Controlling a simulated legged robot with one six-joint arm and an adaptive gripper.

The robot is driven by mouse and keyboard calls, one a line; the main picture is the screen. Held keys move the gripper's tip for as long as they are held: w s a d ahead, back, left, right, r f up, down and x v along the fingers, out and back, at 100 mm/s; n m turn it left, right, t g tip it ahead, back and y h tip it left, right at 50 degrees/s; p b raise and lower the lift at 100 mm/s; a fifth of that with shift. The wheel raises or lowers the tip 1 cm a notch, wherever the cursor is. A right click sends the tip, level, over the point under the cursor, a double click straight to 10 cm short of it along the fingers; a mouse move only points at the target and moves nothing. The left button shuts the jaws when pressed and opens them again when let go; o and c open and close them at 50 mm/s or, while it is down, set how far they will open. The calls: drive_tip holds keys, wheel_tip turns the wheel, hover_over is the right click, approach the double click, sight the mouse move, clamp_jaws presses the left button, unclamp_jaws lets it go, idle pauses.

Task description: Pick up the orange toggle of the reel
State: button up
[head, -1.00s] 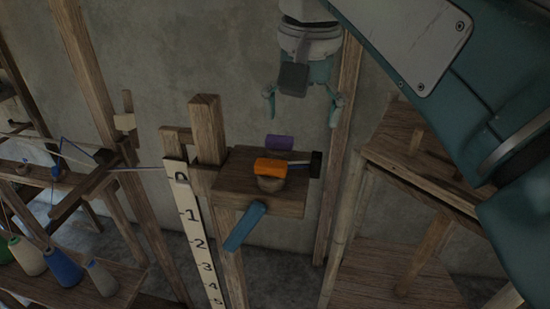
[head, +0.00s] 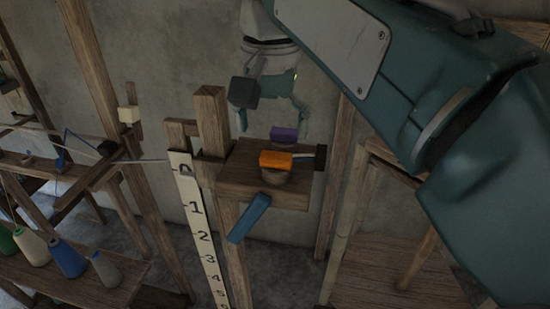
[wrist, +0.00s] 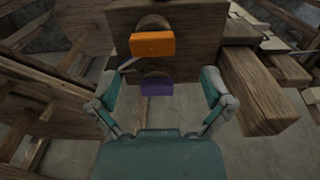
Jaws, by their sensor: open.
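The orange toggle (head: 276,160) sits on a round wooden piece on the wooden block (head: 235,187) of the reel. A purple toggle (head: 284,134) is behind it, and a blue one (head: 249,218) is on the front. In the wrist view the orange toggle (wrist: 152,44) is beyond the purple toggle (wrist: 157,84). My gripper (head: 272,122) is open and empty, just behind the block. In the wrist view its fingers (wrist: 162,90) are spread to either side of the purple toggle, with the orange one farther ahead. I cannot tell whether it touches anything.
A wooden post (head: 212,125) rises at the block's left, and a numbered scale (head: 196,215) hangs below. A dark-ended rod (head: 320,158) sticks out at right. Several yarn cones (head: 67,258) stand at lower left. A wooden shelf (head: 390,265) is at right.

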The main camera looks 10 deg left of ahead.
sight(275, 155)
drive_tip(key=shift+s+d+f, duration=0.15)
drive_tip(key=shift+d+f, duration=0.05)
drive_tip(key=shift+f, duration=1)
drive_tip(key=shift+s+d+f, duration=0.15)
drive_tip(key=shift+f, duration=1)
drive_tip(key=c, duration=0.8)
